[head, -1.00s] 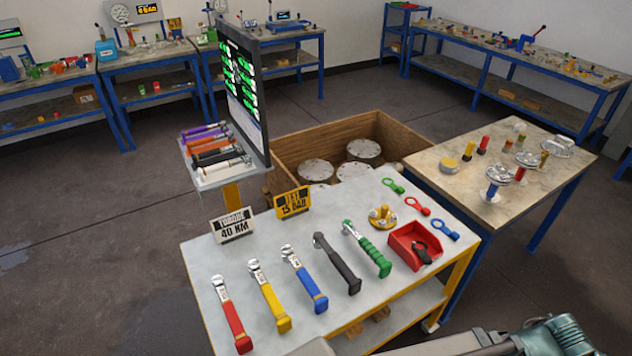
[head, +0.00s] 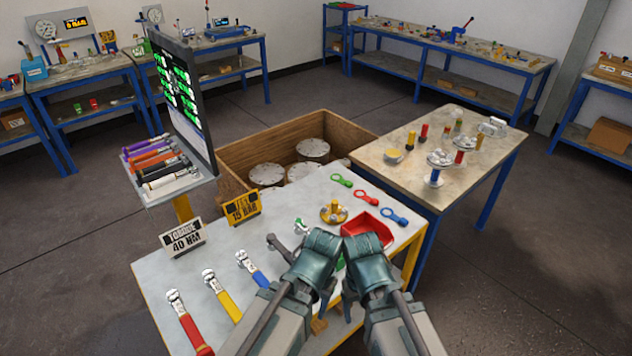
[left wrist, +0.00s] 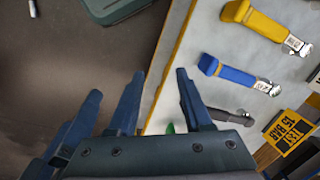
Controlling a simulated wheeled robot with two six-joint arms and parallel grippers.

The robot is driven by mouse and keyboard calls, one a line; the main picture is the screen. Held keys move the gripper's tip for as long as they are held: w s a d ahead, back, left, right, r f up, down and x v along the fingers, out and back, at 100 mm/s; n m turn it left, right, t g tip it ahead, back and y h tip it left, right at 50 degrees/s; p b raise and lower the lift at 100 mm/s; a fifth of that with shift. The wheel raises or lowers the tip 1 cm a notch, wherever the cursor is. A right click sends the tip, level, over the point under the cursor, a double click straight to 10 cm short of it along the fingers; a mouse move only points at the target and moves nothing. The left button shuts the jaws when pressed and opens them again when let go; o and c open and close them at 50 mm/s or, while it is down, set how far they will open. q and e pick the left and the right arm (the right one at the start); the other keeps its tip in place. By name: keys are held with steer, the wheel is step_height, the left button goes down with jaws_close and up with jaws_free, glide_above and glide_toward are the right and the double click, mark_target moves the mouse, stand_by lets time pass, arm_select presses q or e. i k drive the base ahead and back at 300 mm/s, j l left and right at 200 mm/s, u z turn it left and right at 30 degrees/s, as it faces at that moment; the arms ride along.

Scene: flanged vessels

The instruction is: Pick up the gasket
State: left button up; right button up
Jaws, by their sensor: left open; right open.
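Three tabbed ring gaskets lie flat at the back right of the near table in the head view: a green one (head: 341,180), a red one (head: 366,197) and a blue one (head: 394,217). The frames do not show which is meant.
Red, yellow and blue wrenches (head: 216,290) lie at the left. A brass flanged piece (head: 334,212) stands near the gaskets. Signs (head: 242,207) and a screen (head: 182,100) stand behind. A wooden crate (head: 240,160) and a second table (head: 410,170) are beyond.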

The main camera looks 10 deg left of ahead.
mark_target(349, 184)
steer(key=i+l+z, duration=0.15)
steer(key=i+l, duration=0.2)
steer(key=i+l+z, duration=0.1)
steer(key=i+l, duration=0.2)
steer(key=i, duration=0.15)
steer(key=i+l+z, duration=0.15)
steer(key=i, duration=0.3)
steer(key=i+l+z, duration=0.15)
steer(key=i+l, duration=0.2)
steer(key=i, duration=0.1)
